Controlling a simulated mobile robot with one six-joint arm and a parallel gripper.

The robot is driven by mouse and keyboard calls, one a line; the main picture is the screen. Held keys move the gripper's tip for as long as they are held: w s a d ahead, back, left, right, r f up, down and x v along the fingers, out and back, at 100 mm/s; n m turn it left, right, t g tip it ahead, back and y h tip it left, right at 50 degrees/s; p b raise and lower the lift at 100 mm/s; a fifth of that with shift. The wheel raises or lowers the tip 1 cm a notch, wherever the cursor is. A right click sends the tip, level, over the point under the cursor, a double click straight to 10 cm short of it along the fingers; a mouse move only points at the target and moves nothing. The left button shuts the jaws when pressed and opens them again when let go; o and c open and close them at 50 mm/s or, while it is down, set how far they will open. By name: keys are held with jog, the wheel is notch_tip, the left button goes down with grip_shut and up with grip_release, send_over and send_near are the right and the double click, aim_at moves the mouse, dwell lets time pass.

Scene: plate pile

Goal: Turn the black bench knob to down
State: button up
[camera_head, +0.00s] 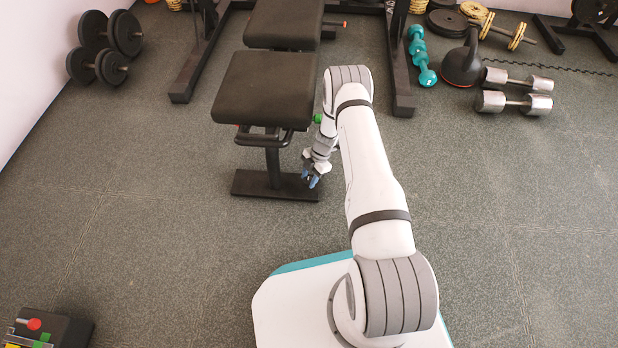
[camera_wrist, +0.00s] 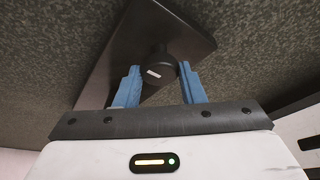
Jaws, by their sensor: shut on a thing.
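The black bench knob (camera_wrist: 160,64) shows in the wrist view as a round dark knob with a short white mark on its face. It stands in front of a flat dark part of the bench. My gripper (camera_wrist: 159,66) has blue fingers, one on each side of the knob, and is shut on it. In the head view my gripper (camera_head: 311,179) is low beside the post of the black bench (camera_head: 262,88), near its foot plate (camera_head: 245,184). The knob cannot be made out there.
Teal dumbbells (camera_head: 425,70), a kettlebell (camera_head: 461,67) and chrome dumbbells (camera_head: 513,102) lie at the right. A black box with coloured parts (camera_head: 62,330) is at the lower left. The floor around the bench's near end is clear.

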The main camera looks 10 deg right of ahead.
jog(key=o, duration=1)
jog(key=p+v, duration=0.3)
jog(key=v, duration=0.4)
jog(key=shift+w+d+r, duration=0.1)
jog(key=shift+d+r, duration=0.1)
jog(key=shift+r, duration=0.15)
